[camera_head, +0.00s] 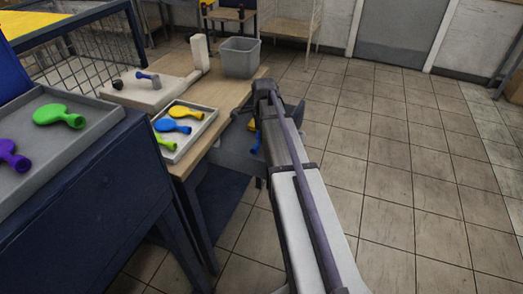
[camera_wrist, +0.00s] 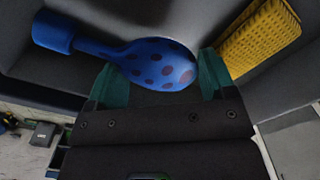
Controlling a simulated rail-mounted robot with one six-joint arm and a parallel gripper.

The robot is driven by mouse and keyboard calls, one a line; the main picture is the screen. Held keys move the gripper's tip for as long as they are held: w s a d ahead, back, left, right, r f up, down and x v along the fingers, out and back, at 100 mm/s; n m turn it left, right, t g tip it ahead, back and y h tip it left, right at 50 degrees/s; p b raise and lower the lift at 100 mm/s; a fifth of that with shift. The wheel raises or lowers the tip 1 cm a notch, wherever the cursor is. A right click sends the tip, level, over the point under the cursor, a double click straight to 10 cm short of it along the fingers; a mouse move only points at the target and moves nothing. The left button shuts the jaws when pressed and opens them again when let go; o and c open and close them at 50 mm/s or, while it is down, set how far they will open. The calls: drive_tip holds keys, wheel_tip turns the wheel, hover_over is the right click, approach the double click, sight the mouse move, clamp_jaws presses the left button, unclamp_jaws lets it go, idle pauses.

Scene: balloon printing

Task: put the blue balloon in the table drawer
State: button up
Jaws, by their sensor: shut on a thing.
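The blue balloon (camera_wrist: 150,64) has dark red spots and a blue neck pointing left in the wrist view. My gripper (camera_wrist: 158,82) is shut on its body, with a green finger on either side. The balloon is inside the grey open table drawer (camera_head: 229,155), close to its floor; whether it touches the floor is unclear. In the head view my arm hides most of the drawer, and a small blue part (camera_head: 256,146) shows beside the arm. A second blue balloon (camera_head: 172,126) lies in the tray on the table.
A yellow textured block (camera_wrist: 258,38) lies in the drawer to the right of the balloon. The tray (camera_head: 207,113) also holds yellow and green balloons. A grey bin (camera_head: 239,58) stands on the table's far end. Green and purple balloons lie on the left blue stand. The right floor is clear.

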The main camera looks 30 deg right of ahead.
wheel_tip(320, 180, down, 6)
drive_tip(key=b, duration=0.4)
drive_tip(key=shift+r, duration=0.45)
drive_tip(key=shift+f, duration=0.25)
drive_tip(key=o, duration=0.7)
drive_tip(key=shift+r, duration=0.1)
drive_tip(key=shift+r, duration=0.1)
wheel_tip(320, 180, up, 12)
drive_tip(key=p, duration=1.2)
drive_tip(key=shift+r+p, duration=0.2)
drive_tip(key=shift+p, duration=0.2)
drive_tip(key=s+a+n, duration=1.8)
drive_tip(key=a+n, duration=0.2)
drive_tip(key=a, duration=0.2)
drive_tip(key=r+p, duration=0.5)
drive_tip(key=shift+w+a+r, duration=0.15)
drive_tip(key=shift+w+r, duration=0.05)
drive_tip(key=shift+r, duration=0.05)
